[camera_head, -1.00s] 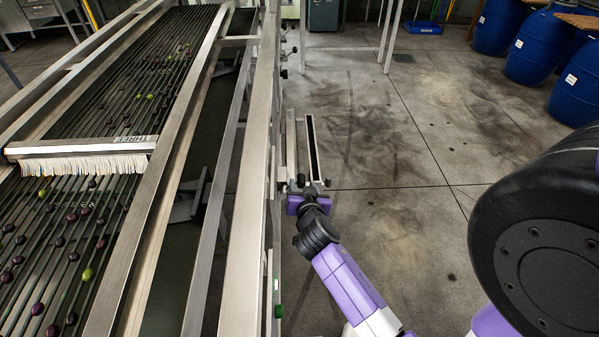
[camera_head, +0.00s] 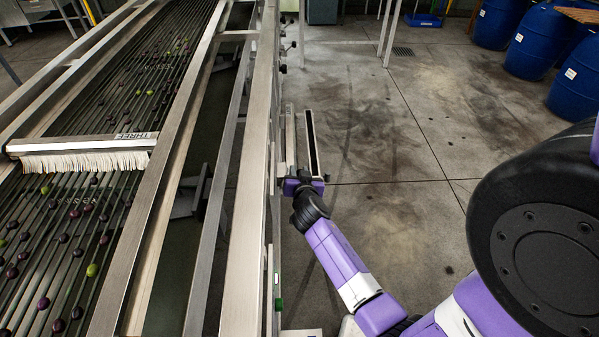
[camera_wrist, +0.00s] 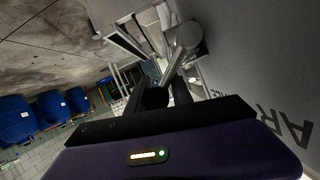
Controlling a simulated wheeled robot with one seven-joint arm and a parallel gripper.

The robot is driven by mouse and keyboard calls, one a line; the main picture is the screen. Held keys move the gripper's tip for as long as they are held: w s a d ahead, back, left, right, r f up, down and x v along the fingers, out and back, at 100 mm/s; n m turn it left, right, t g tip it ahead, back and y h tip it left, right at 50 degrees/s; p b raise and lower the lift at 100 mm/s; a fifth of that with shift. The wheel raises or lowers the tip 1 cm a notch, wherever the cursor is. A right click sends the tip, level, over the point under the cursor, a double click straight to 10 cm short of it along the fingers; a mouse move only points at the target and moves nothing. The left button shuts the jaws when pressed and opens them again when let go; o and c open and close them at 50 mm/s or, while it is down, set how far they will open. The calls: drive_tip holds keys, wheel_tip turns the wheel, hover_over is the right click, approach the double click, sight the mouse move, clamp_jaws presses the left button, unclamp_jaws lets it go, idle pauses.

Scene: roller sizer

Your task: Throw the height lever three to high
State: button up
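In the wrist view, a black ball knob (camera_wrist: 155,98) sits between the two dark fingers of my gripper (camera_wrist: 158,95). A pale lever shaft (camera_wrist: 172,64) runs from behind the knob to a grey round hub (camera_wrist: 188,36). The fingers flank the knob; whether both press on it is unclear. In the head view, my gripper (camera_head: 303,184) is beside the outer side of the sizer frame (camera_head: 256,150), and its fingers and the lever are hidden there. A brush bar labelled THREE (camera_head: 130,137) crosses the roller bed to the left.
Dark and green olives (camera_head: 92,270) lie on the rollers. Several small dark knobs (camera_head: 283,68) stick out farther along the frame. A long narrow channel (camera_head: 312,145) stands just past my gripper. Blue barrels (camera_head: 537,45) stand at the back right. The floor between is clear.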

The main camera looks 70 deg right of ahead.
drive_tip(key=shift+s, duration=0.1)
clamp_jaws()
drive_tip(key=shift+f, duration=0.1)
